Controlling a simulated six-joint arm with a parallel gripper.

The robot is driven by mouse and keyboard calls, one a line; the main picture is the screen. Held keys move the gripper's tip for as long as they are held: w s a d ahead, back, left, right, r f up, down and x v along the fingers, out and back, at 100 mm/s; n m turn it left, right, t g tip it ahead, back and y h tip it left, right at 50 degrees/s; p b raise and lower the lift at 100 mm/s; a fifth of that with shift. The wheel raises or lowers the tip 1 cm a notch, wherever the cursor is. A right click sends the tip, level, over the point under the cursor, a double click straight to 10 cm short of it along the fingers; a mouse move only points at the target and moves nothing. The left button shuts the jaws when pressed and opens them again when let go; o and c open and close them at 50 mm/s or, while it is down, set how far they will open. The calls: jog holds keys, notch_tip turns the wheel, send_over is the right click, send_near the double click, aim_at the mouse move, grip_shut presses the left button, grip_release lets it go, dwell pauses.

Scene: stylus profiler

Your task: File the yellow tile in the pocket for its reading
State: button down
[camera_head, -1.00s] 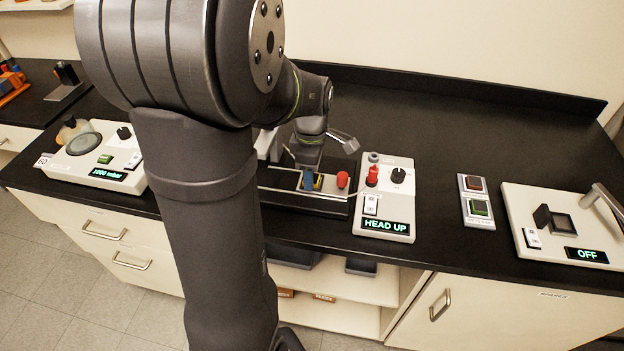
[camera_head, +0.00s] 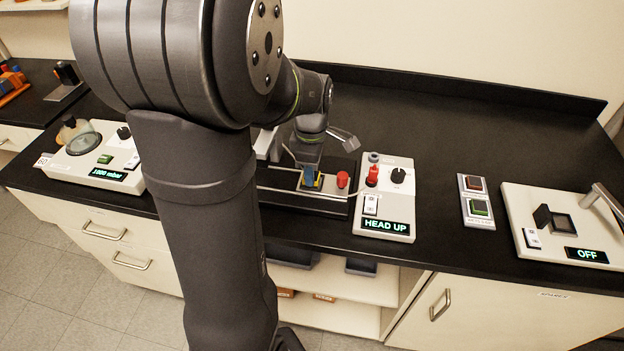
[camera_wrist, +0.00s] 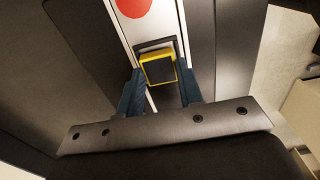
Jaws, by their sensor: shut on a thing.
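The yellow tile (camera_wrist: 158,69), yellow-rimmed with a dark face, is between the blue fingers of my gripper (camera_wrist: 161,90) in the wrist view. My gripper is shut on it. In the head view, my gripper (camera_head: 311,180) is low over the profiler stage (camera_head: 285,178), and a little yellow shows at its fingers. The tile is at a dark square frame on the light strip of the stage; I cannot tell whether it is clear of it. The control box beside it reads "HEAD UP" (camera_head: 387,226). The filing pockets cannot be made out clearly.
A red knob (camera_head: 342,180) stands just right of my gripper. The control box (camera_head: 402,180) has a red lever. Further right are a two-button plate (camera_head: 476,196) and a white device reading "OFF" (camera_head: 586,255). A vacuum unit (camera_head: 83,170) reads "1000 mbar" at left. The back counter is clear.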

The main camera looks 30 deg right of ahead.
jog(key=shift+r, duration=2.55)
jog(key=w+d+r+m, duration=0.1)
jog(key=w+m, duration=0.4)
jog(key=w, duration=0.6)
jog(key=w+d+r+m, duration=0.15)
jog(key=w+m, duration=0.35)
jog(key=w, duration=0.7)
jog(key=w+a+n, duration=0.2)
jog(key=a+n, duration=0.1)
jog(key=a, duration=0.9)
jog(key=s+a+f+n, duration=0.4)
jog(key=s+a+n, duration=0.2)
jog(key=s+n, duration=0.1)
jog(key=shift+s+a+f, duration=0.15)
jog(key=shift+s+f, duration=0.1)
jog(key=shift+s, duration=0.2)
